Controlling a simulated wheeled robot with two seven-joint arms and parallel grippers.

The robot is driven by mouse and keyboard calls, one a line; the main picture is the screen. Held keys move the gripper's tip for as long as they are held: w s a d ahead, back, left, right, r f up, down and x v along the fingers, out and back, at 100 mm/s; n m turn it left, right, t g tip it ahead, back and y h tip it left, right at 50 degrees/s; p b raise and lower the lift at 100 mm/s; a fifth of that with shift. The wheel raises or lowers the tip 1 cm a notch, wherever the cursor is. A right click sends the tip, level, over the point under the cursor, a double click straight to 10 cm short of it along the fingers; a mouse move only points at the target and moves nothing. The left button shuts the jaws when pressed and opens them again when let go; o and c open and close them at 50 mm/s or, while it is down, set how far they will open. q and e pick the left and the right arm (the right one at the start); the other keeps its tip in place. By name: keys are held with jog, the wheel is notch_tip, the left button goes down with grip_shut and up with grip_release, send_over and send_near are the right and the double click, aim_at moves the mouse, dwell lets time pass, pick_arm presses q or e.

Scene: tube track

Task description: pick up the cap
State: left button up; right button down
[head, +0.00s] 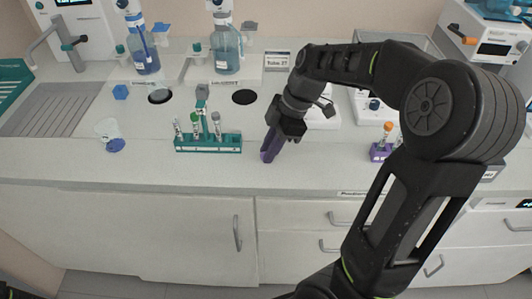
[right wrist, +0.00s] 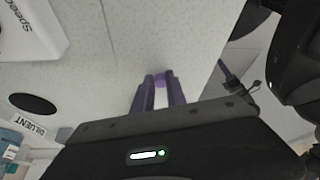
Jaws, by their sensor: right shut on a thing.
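My right gripper (head: 267,154) points down over the front part of the white bench, right of the green tube rack. In the right wrist view its two purple fingers (right wrist: 160,84) are shut on a small purple cap (right wrist: 161,78) at their tips. The bench surface shows behind the cap; I cannot tell how far it is from the bench. In the head view the fingers hide the cap. My left gripper is not in view.
A green rack (head: 208,149) with several tubes stands left of the gripper. A purple rack (head: 379,153) with an orange-capped tube stands to the right. A clear cup (head: 107,128) lies at the left by a blue piece (head: 116,145). Blue bottles (head: 226,52) stand behind.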

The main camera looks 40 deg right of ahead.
jog(key=shift+r, duration=0.1)
notch_tip(320, 180, up, 10)
dwell(0.4)
dwell(0.5)
